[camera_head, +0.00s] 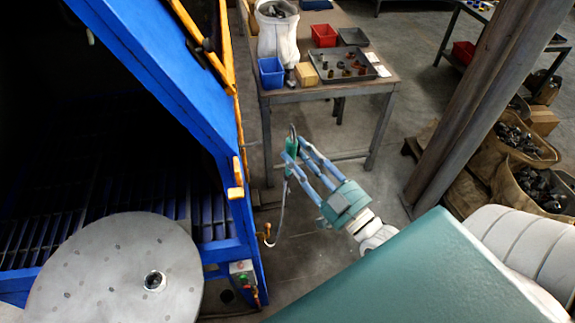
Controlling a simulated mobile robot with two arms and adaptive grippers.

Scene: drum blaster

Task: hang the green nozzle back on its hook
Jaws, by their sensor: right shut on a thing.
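The green nozzle (291,150) is in the middle of the view, upright between the blue fingers of my right gripper (296,160). The fingers are shut on it, in the air beside the blue cabinet (225,140). A thin grey hose (281,212) hangs below the nozzle and curves toward the cabinet's side. A small orange piece (266,232) sticks out at the cabinet's lower right edge; I cannot tell whether it is the hook. My left gripper is not in view.
A yellow bracket (237,178) is on the cabinet's edge. A round metal plate (110,275) is at the lower left. A workbench (330,91) with bins and a tray stands behind. A post (470,110) and sacks of parts (535,185) are to the right.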

